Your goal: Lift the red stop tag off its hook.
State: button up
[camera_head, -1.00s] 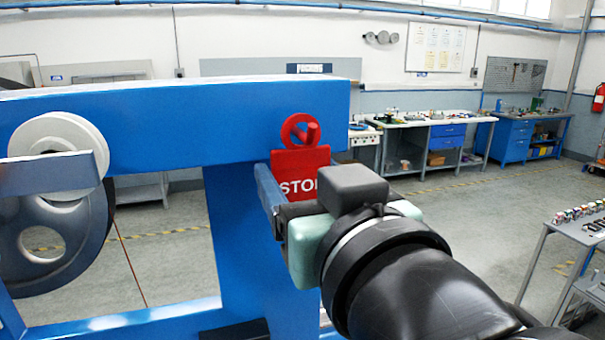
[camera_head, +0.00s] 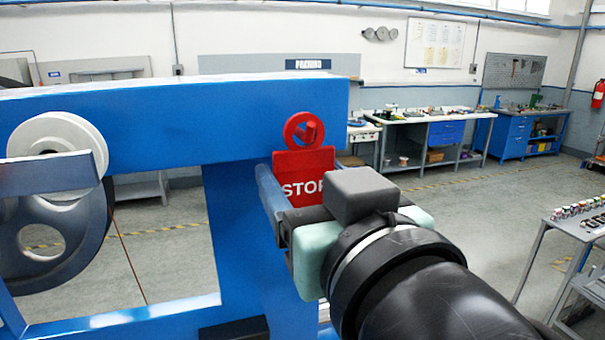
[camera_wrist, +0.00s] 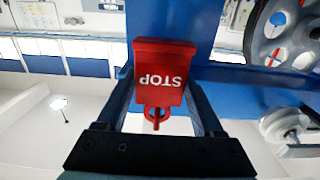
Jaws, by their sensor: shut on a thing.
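The red stop tag (camera_head: 303,163) has a flat plate with white STOP letters and a round ring on top. It is in front of the blue frame's upright, just below the top beam. A red hook (camera_head: 311,131) shows in the ring's opening; I cannot tell whether ring and hook touch. My gripper (camera_head: 306,178) comes from the lower right and is shut on the tag's plate, one finger at each side edge. In the wrist view the tag (camera_wrist: 161,78) appears upside down between both fingers, its ring toward the palm. The right finger is partly hidden in the head view.
The blue frame (camera_head: 180,125) stands close behind the tag, with a white pulley (camera_head: 50,137) and a dark wheel (camera_head: 62,240) at left. A grey table (camera_head: 585,228) with small parts stands at right. Workbenches line the far wall; open floor lies between.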

jog(key=shift+s+r, duration=0.15)
jog(key=shift+s+d+r+p, duration=0.2)
jog(key=shift+s+r+p, duration=0.1)
jog(key=shift+s+p, duration=0.15)
jog(key=shift+r, duration=0.1)
dwell(0.4)
jog(key=shift+s, duration=0.1)
jog(key=shift+p+v, duration=0.3)
jog(key=shift+v, duration=0.5)
jog(key=shift+b, duration=0.5)
jog(key=shift+s, duration=0.1)
jog(key=shift+s+d+b, duration=0.15)
jog(key=shift+s+b, duration=0.15)
jog(key=shift+b, duration=0.3)
